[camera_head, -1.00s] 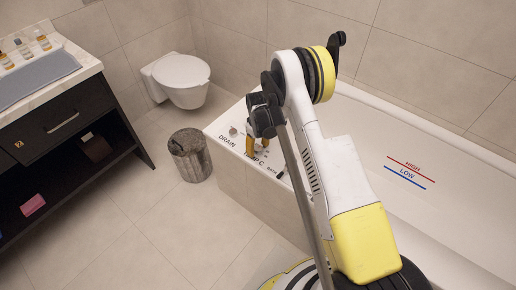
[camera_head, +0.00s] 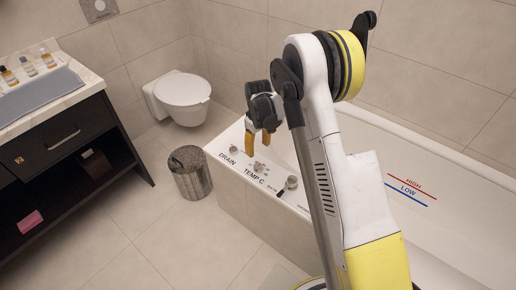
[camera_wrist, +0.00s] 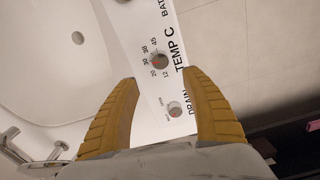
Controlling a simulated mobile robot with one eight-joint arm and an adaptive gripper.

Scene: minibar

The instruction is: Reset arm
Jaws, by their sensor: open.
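My gripper (camera_head: 258,142) hangs over the near left end of the bathtub in the head view, its two yellow fingers pointing down. In the wrist view my gripper (camera_wrist: 165,100) has its yellow fingers wide apart with nothing held between them. Beyond and between the fingers lie the drain knob (camera_wrist: 174,108) and the temperature knob (camera_wrist: 159,61) on the white tub ledge. In the head view the drain knob (camera_head: 234,149) and temperature knob (camera_head: 259,167) sit just below the gripper. My arm hides part of the tub.
The bathtub (camera_head: 440,225) fills the right side. A toilet (camera_head: 183,98) and a metal bin (camera_head: 190,172) stand left of it. A dark vanity (camera_head: 60,145) with several bottles is at far left.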

